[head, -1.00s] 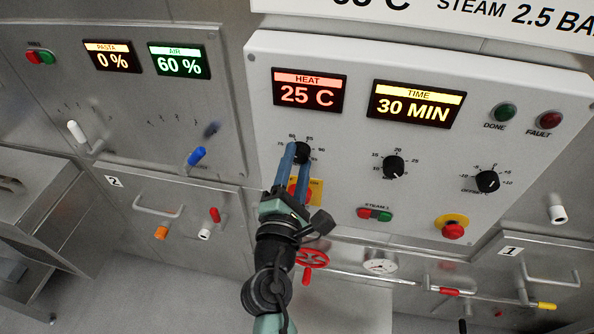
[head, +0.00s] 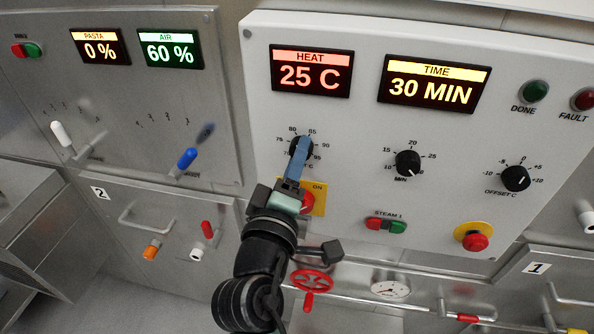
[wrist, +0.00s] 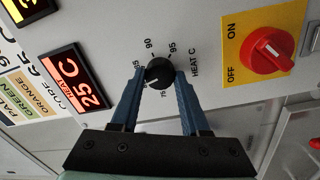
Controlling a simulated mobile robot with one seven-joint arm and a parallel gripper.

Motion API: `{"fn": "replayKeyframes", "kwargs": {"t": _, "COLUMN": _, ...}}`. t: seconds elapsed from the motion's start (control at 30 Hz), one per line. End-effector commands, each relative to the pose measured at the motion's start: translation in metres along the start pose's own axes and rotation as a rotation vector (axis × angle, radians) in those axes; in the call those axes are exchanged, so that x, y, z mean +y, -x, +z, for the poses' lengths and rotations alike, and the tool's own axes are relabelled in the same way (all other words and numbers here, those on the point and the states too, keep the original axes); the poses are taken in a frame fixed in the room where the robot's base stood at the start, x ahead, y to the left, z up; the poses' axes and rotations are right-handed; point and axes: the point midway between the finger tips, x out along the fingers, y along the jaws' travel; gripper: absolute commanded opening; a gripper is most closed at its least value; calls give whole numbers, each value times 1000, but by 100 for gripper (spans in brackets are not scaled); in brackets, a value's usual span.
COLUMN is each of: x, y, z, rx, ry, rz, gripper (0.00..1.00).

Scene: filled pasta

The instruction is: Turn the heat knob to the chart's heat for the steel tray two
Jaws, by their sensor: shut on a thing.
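The black heat knob (head: 297,150) is on the white panel, below the red HEAT display (head: 311,72), which reads 25 C. My gripper (head: 304,146) is at the knob, with its blue fingers seen nearly in line. In the wrist view the fingertips lie on either side of the knob (wrist: 159,73), shut on it. The knob's white mark points to the lower left there. Scale numbers such as 90 and 95 show around it; some are partly covered. A chart (wrist: 22,82) shows only in part at the left of the wrist view, with colour words such as GREEN and ORANGE.
A red switch on a yellow plate (head: 318,191) sits close below the fingers. The time knob (head: 407,163) and offset knob (head: 515,178) are to the right. A red valve wheel (head: 312,281) lies near my wrist. Levers (head: 187,158) stick out at left.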

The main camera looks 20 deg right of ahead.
Motion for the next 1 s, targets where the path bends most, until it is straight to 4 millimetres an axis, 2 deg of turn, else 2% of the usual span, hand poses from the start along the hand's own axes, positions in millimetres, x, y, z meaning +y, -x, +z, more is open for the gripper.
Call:
{"fn": "replayKeyframes", "kwargs": {"t": 0.5, "x": -2, "y": 0, "z": 1, "rx": -23, "ry": -466, "rz": -3, "gripper": 0}}
{"fn": "replayKeyframes", "kwargs": {"t": 0.8, "x": -1, "y": 0, "z": 0, "rx": -33, "ry": -637, "rz": -6, "gripper": 0}}
{"fn": "replayKeyframes", "kwargs": {"t": 1.0, "x": 0, "y": 0, "z": 0, "rx": -36, "ry": -692, "rz": -7, "gripper": 0}}
